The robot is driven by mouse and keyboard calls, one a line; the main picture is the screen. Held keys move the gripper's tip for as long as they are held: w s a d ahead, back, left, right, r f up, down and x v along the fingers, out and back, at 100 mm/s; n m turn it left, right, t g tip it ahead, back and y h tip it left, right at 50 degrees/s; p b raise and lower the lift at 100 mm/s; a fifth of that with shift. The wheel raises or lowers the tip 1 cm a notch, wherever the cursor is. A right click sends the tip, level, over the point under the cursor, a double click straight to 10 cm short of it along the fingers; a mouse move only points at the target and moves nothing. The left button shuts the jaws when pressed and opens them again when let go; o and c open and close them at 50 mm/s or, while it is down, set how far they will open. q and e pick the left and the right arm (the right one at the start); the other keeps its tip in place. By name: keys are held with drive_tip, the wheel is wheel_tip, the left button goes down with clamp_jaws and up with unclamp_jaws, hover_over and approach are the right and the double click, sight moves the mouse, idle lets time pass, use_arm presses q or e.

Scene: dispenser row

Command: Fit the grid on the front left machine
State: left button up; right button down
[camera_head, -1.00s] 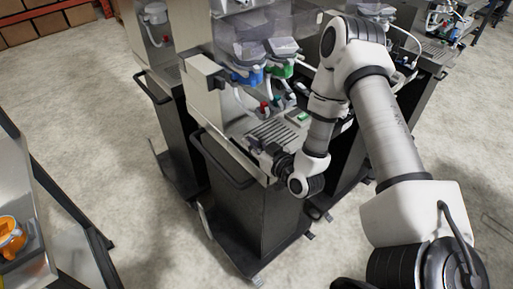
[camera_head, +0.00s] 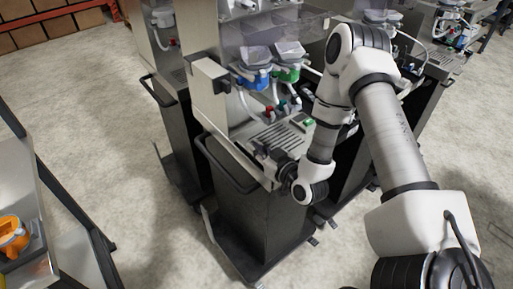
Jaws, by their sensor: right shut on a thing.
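The front left machine (camera_head: 208,98) is a steel dispenser on a dark cabinet, with a blue and a green valve under clear hoppers. The slotted metal grid (camera_head: 284,137) lies at the machine's front ledge, below the valves. My right gripper (camera_head: 270,154) is at the grid's near edge and is shut on it. The arm comes in from the right, and its wrist hangs in front of the ledge. Whether the grid sits flat in its seat is too small to tell. My left gripper is not in view.
A dark push handle (camera_head: 226,168) juts from the cabinet's front left. Another machine (camera_head: 172,85) stands close behind on the left. A steel cart with an orange part (camera_head: 13,236) is at the lower left. The concrete floor (camera_head: 115,145) between is clear.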

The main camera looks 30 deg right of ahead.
drive_tip(key=shift+f+b, duration=0.45)
drive_tip(key=shift+f, duration=0.15)
drive_tip(key=c, duration=1.1)
unclamp_jaws()
drive_tip(key=shift+c, duration=0.2)
drive_tip(key=s, duration=0.5)
drive_tip(key=s+r, duration=0.1)
drive_tip(key=s, duration=0.1)
drive_tip(key=shift+s+d, duration=0.25)
drive_tip(key=shift+w, duration=0.1)
drive_tip(key=shift+a, duration=0.1)
